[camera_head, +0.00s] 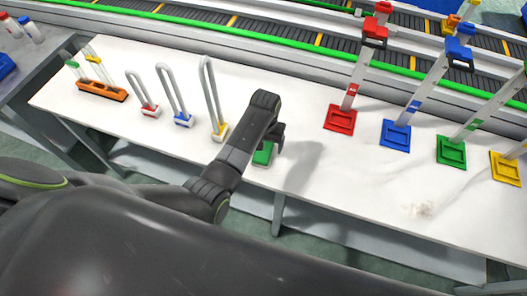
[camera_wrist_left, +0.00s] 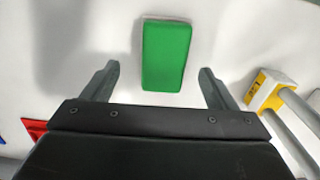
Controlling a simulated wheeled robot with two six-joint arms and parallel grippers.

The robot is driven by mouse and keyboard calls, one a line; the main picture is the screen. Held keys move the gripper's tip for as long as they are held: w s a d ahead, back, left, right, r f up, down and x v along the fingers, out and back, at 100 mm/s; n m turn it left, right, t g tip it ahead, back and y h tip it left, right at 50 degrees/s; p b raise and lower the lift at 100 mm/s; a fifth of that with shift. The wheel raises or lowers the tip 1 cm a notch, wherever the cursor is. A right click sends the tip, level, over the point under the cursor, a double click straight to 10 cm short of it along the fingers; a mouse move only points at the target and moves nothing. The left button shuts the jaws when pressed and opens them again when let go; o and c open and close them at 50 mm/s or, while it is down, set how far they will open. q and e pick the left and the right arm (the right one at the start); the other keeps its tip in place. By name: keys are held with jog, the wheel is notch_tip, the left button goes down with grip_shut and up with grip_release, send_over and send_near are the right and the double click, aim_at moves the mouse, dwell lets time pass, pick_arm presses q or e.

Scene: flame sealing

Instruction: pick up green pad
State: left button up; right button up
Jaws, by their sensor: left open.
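The green pad (camera_head: 263,154) lies on the white table, partly hidden under my left gripper in the head view. In the left wrist view the green pad (camera_wrist_left: 166,56) is a plain upright rectangle, fully visible. My left gripper (camera_head: 276,136) is above the pad, pointing down. In the left wrist view the two fingers of my left gripper (camera_wrist_left: 158,72) are spread, one on each side of the pad's lower end, with clear gaps and nothing between them held. My right gripper is not in view.
Grey loops on red (camera_head: 150,110), blue (camera_head: 184,120) and yellow (camera_head: 220,132) bases stand left of the gripper; the yellow one is close. Red (camera_head: 340,121), blue (camera_head: 396,137), green (camera_head: 451,152) and yellow (camera_head: 505,169) stands are to the right. A conveyor (camera_head: 300,37) runs behind.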

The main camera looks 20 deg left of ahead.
pick_arm(q)
jog(key=shift+s+a+f, duration=0.1)
jog(key=shift+a+f, duration=0.05)
jog(key=shift+f, duration=0.9)
jog(key=shift+a+f, duration=0.1)
jog(key=shift+f, duration=0.9)
jog(key=shift+c, duration=0.3)
jog(key=c, duration=1)
jog(key=shift+r, duration=0.1)
notch_tip(320, 180, up, 10)
jog(key=shift+f, duration=0.1)
